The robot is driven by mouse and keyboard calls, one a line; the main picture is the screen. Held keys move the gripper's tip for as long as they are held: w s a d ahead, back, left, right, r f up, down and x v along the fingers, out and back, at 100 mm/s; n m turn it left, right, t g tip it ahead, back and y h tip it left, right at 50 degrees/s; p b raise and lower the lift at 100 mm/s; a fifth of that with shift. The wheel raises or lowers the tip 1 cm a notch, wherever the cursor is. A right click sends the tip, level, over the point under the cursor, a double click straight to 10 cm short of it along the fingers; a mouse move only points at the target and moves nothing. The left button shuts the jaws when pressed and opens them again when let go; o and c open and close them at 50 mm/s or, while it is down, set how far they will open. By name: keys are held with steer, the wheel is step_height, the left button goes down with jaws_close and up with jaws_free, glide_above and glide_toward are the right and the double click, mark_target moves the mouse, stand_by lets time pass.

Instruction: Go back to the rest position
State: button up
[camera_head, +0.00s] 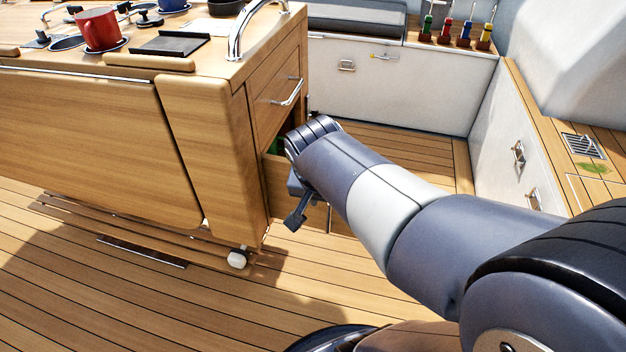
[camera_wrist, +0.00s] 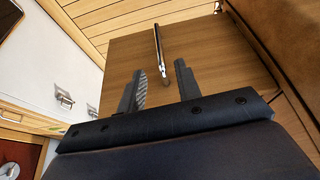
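My gripper (camera_head: 297,207) is low beside the right end of the wooden table cabinet, partly hidden behind my own wrist in the head view. In the wrist view its two dark fingers (camera_wrist: 161,84) are apart, with nothing held. A metal bar handle (camera_wrist: 160,50) on a wooden panel (camera_wrist: 125,58) shows ahead of the gap between them. I cannot tell how far the handle is from the fingertips. In the head view a lower drawer (camera_head: 277,187) stands out from the cabinet below a closed drawer (camera_head: 275,103). Something green (camera_head: 274,146) shows at the opening.
The table top carries a red mug (camera_head: 101,29), a black tray (camera_head: 170,44) and a metal rail (camera_head: 241,30). White lockers (camera_head: 400,85) stand behind and at right. Colored-handled items (camera_head: 465,34) stand in a rack at the back. Open deck (camera_head: 120,300) lies at front left.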

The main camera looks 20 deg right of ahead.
mark_target(328, 215)
steer(key=b+x, duration=0.4)
steer(key=x, duration=0.6)
steer(key=shift+w+d+f, duration=0.1)
steer(key=shift+w+f, duration=0.15)
steer(key=shift+f, duration=0.25)
steer(key=shift+w+d+r, duration=0.15)
steer(key=shift+d, duration=0.05)
